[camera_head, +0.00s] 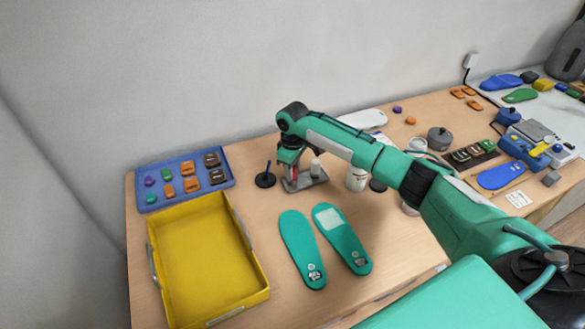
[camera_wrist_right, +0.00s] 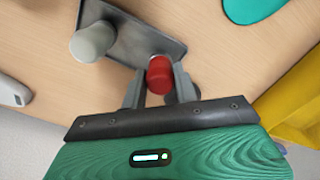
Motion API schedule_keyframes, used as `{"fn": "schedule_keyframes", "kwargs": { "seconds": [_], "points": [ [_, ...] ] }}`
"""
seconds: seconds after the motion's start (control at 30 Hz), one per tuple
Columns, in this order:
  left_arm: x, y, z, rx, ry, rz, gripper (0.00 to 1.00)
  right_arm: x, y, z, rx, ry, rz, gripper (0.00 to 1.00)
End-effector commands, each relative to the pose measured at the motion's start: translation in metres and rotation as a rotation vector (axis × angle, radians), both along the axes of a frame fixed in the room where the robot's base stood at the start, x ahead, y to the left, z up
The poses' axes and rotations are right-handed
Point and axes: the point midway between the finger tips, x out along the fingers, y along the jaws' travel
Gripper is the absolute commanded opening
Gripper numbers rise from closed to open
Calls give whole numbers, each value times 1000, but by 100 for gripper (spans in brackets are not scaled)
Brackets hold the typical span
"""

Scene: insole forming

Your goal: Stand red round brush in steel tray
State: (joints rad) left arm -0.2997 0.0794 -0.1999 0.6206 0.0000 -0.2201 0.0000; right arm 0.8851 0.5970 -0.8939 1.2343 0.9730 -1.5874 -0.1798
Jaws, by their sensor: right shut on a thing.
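My right gripper (camera_head: 290,168) points down at the left end of the small steel tray (camera_head: 320,182). It is shut on the red round brush (camera_wrist_right: 160,74), which shows upright between the two fingers (camera_wrist_right: 158,90) in the right wrist view. In the head view only a sliver of red shows beneath the gripper. The brush overlaps one end of the steel tray (camera_wrist_right: 148,40); I cannot tell whether its base touches the tray floor. A pale grey cylinder (camera_wrist_right: 92,42) stands at the tray's other part, and also shows in the head view (camera_head: 315,167). My left gripper is not in view.
A dark round stand with a blue pin (camera_head: 265,180) is just left of the tray. A white cup (camera_head: 357,179) stands to the right. Two green insoles (camera_head: 300,245) lie in front. A yellow bin (camera_head: 205,255) and blue tray (camera_head: 150,205) are at the left.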

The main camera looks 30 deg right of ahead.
Motion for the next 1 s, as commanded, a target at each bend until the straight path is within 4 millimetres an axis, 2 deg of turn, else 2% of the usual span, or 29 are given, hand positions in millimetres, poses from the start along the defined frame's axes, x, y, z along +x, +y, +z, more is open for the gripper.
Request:
{"fn": "schedule_keyframes", "kwargs": {
  "seconds": [0.1, 0.13, 0.23, 0.5, 0.63, 0.77, 1.0],
  "points": [
    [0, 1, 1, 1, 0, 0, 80, 0, 0, -2, 1, 1, 0, 7],
    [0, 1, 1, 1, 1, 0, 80, 0, 0, -2, 1, 1, 0, 34],
    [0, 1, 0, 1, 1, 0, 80, 0, 0, -2, 1, 1, 0, 51],
    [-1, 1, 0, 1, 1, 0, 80, 0, 0, -1, 0, 0, 0, 51],
    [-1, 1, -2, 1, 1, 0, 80, 1, 0, 7, 1, -2, 1, 51],
    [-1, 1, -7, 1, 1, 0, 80, 1, 1, 28, 2, -2, 2, 51],
    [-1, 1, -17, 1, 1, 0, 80, 1, 0, 80, 1, -3, 1, 51]
  ]
}}
